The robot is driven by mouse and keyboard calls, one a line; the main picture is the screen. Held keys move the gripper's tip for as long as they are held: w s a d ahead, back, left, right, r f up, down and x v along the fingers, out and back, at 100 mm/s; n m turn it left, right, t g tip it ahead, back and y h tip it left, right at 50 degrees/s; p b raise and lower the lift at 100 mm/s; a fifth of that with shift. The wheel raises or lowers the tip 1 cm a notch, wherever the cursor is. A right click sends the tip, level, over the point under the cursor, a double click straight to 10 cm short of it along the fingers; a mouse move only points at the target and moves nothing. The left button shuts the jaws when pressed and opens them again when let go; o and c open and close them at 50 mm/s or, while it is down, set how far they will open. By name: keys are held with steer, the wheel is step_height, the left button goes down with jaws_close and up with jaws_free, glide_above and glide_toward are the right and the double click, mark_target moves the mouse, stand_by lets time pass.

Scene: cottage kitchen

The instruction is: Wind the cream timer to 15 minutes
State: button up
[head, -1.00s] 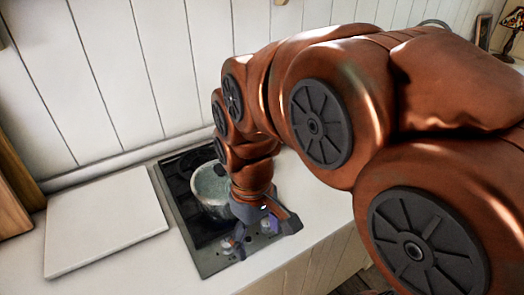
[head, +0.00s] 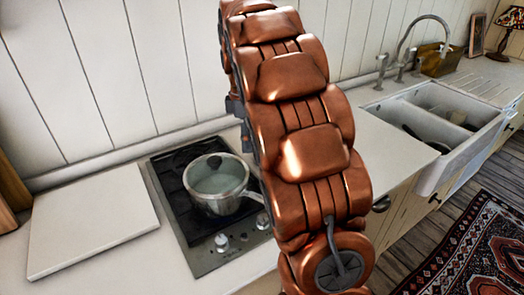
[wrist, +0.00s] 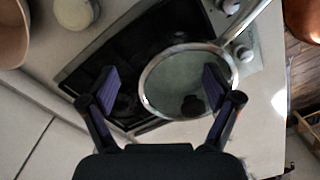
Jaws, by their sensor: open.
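A small round cream object (wrist: 76,12), probably the timer, sits on the counter at the top edge of the wrist view, partly cut off. Its dial face and markings cannot be read. In the head view I cannot see it; my arm covers that stretch of counter. My gripper (wrist: 158,89) is open and empty in the wrist view, its two dark fingers spread above the hob and pot. The cream object is beyond the fingertips, apart from them. In the head view the gripper is mostly hidden behind my arm.
A lidded pot (head: 216,182) with a long handle stands on the black hob (head: 180,180), its knobs (head: 222,242) in front. A pale board (head: 92,222) lies left. A beige round vessel (wrist: 12,35) is near the cream object. The sink (head: 440,125) is right.

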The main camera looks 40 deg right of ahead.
steer(key=w+d+f+n, duration=0.2)
steer(key=w+d, duration=0.1)
steer(key=w+d+f+n+b, duration=0.1)
steer(key=w+d+f+n, duration=0.1)
steer(key=w+d, duration=0.1)
steer(key=w+d+f+n+b, duration=0.1)
steer(key=w+d+f+n, duration=0.1)
steer(key=d, duration=0.3)
steer(key=shift+w+d+t, duration=0.2)
steer(key=shift+w+t, duration=0.1)
steer(key=shift+w, duration=0.2)
steer(key=shift+n, duration=0.3)
steer(key=shift+f+p, duration=0.85)
steer(key=shift+f, duration=3.1)
steer(key=c, duration=1.1)
